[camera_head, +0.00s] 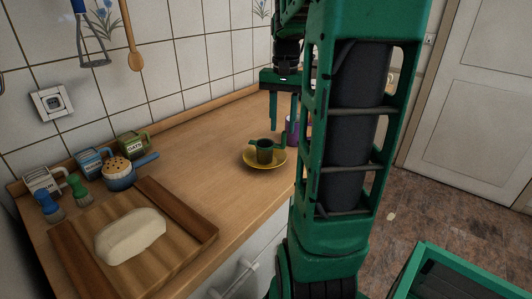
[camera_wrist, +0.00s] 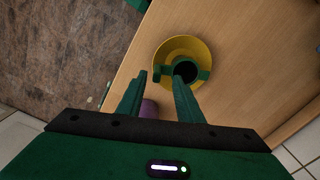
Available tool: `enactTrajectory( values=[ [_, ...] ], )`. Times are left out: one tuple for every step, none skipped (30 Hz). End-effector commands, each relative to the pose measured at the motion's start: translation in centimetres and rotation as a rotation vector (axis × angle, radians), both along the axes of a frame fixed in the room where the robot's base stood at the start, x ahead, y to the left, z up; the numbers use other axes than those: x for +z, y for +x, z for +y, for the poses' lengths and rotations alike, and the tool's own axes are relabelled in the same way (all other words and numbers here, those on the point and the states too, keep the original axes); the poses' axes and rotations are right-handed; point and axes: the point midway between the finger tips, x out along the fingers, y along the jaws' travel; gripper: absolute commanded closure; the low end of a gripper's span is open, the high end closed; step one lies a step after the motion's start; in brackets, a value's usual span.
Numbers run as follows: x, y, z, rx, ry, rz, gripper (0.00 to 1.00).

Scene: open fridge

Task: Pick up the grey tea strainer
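No plainly grey strainer shows. A small dark green cup-shaped piece with side tabs (camera_head: 264,152), which looks like the tea strainer, stands upright on a yellow saucer (camera_head: 249,162) on the counter. In the wrist view this strainer-like piece (camera_wrist: 203,73) shows a dark hollow inside, on the yellow saucer (camera_wrist: 185,43). I cannot tell whether it is one piece or a strainer set in a cup. My gripper (camera_head: 283,128) is open and empty, pointing down above and behind the saucer. In the wrist view my gripper (camera_wrist: 160,76) has its right finger overlapping the piece; contact cannot be told.
A purple object (camera_head: 291,130) stands close by my gripper, partly hidden by my arm; it shows in the wrist view (camera_wrist: 149,108). The middle counter is clear.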

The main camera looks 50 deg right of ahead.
Motion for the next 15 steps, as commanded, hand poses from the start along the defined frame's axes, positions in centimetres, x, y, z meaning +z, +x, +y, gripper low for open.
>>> enactTrajectory(
  values=[
    [-0.6,-0.1,-0.1,-0.001,0.003,0.003,0.67],
    [-1.0,-0.2,-0.1,-0.002,0.003,0.004,0.67],
    [-1.5,-0.2,-0.2,-0.002,0.003,0.003,0.67],
    [-2.0,-0.2,-0.3,-0.002,0.004,0.004,0.67],
    [-2.4,-0.3,-0.3,-0.002,0.003,0.003,0.67],
    [-3.0,-0.3,-0.4,-0.002,0.003,0.004,0.67],
    [-3.4,-0.3,-0.4,-0.001,0.003,0.003,0.67],
    [-3.7,-0.3,-0.4,-0.001,0.002,0.002,0.67],
    [-4.1,-0.3,-0.4,-0.001,0.003,0.003,0.67],
    [-4.4,-0.3,-0.4,-0.001,0.003,0.003,0.67],
    [-4.6,-0.3,-0.4,-0.001,0.002,0.002,0.67],
    [-4.8,-0.3,-0.4,-0.001,0.001,0.002,0.67],
    [-4.9,-0.3,-0.4,0.0,0.002,0.001,0.67],
    [-4.9,-0.3,-0.4,0.0,0.001,0.0,0.67],
    [-4.9,-0.2,-0.4,0.0,0.001,0.0,0.67]
  ],
)
